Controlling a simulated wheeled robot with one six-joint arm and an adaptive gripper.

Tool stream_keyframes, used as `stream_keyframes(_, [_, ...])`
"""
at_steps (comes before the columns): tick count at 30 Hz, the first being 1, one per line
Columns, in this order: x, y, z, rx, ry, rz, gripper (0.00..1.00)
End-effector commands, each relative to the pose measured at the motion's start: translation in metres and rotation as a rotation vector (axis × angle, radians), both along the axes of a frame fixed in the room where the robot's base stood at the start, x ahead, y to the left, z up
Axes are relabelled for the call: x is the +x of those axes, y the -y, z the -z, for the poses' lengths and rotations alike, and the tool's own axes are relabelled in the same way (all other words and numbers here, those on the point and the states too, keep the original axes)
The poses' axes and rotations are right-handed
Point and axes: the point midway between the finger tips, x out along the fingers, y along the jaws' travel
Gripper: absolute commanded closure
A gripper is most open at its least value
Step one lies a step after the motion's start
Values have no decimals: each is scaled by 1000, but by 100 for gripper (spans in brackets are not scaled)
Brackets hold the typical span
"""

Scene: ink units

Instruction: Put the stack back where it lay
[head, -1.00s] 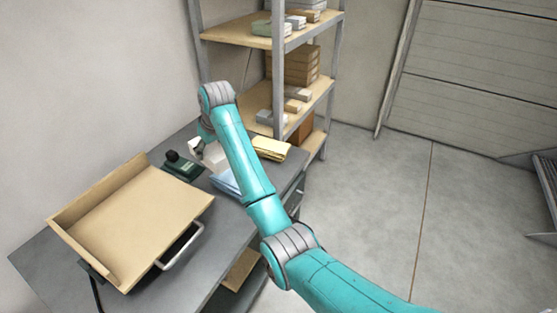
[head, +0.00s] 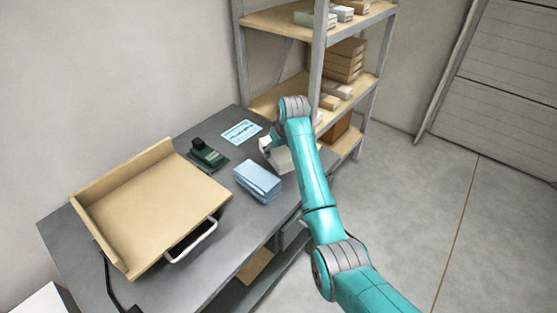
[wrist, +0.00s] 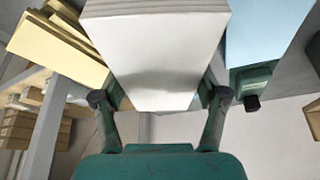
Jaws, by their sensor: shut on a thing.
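My gripper (wrist: 158,97) is shut on a white stack (wrist: 155,60), one finger at each side of it. The stack fills the upper middle of the wrist view. In the head view the white stack (head: 281,158) shows partly under my wrist, at the far right part of the grey bench; my arm hides the rest. I cannot tell whether it touches the bench. A light blue stack (head: 258,183) lies just to its front left, and also shows in the wrist view (wrist: 265,28). A yellow stack (wrist: 60,45) is at the left of the wrist view, hidden in the head view.
On the grey bench (head: 150,290) are a wooden tray (head: 150,215) with raised edges, a dark green device (head: 207,155) and a flat card with blue print (head: 241,132). A metal rack with wooden shelves (head: 345,95) stands behind the bench's far end. Open floor lies right.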

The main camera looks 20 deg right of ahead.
Motion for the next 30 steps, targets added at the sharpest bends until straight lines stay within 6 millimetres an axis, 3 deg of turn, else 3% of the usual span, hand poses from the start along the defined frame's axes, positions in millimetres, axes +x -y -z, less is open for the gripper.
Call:
stream_keyframes(9, [0, 0, 42, 0, -2, 0, 90])
stream_keyframes(22, [0, 0, 48, 0, 1, 0, 90])
stream_keyframes(23, [0, 0, 49, 0, 0, 0, 20])
stream_keyframes(25, [0, 0, 49, 0, -1, 0, 3])
stream_keyframes(30, [0, 0, 49, 0, -1, 0, 3])
